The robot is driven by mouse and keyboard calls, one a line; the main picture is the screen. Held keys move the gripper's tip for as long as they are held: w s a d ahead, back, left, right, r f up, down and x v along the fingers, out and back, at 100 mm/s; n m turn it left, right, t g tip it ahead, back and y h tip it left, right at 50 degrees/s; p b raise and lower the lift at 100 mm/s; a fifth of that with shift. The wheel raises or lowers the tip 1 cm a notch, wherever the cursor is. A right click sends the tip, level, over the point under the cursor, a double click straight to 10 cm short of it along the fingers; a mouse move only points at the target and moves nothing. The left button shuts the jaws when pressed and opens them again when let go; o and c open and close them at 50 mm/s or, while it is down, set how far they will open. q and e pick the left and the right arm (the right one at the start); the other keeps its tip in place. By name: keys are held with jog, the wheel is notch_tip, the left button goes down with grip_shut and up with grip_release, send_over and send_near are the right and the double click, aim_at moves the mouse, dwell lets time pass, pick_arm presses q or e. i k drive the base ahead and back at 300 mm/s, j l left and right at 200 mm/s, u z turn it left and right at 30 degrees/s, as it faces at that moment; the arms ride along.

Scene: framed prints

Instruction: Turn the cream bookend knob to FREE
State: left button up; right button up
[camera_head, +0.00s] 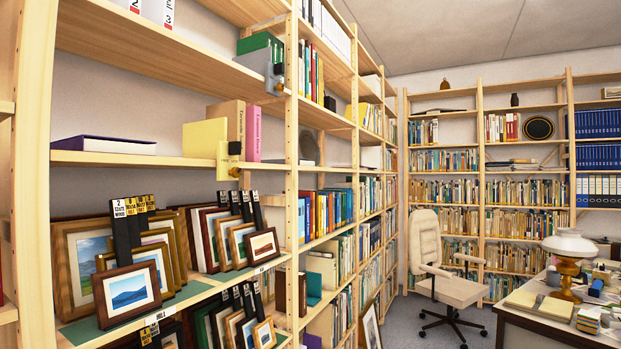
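A cream-yellow bookend (203,139) stands on the middle shelf at the left, against a tan book and a pink book. A yellow clamp part (223,161) sits at the shelf's front edge below it. A small black knob (234,148) shows on this part, with another dark piece just below it. The knob's setting and any lettering are too small to read. Neither of my grippers is in view.
A grey bookend (257,62) with a dark knob stands on the shelf above. A purple book (104,145) lies flat at the left. Framed prints (129,289) with black label posts fill the lower shelves. A chair (447,290) and a desk (535,318) stand at the right.

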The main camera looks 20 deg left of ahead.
aim_at(235, 172)
jog(key=i+u, duration=0.15)
jog(key=i, duration=0.35)
jog(key=i+l+u, duration=0.15)
jog(key=i, duration=0.3)
jog(key=i+l+u, duration=0.15)
jog(key=i, duration=0.35)
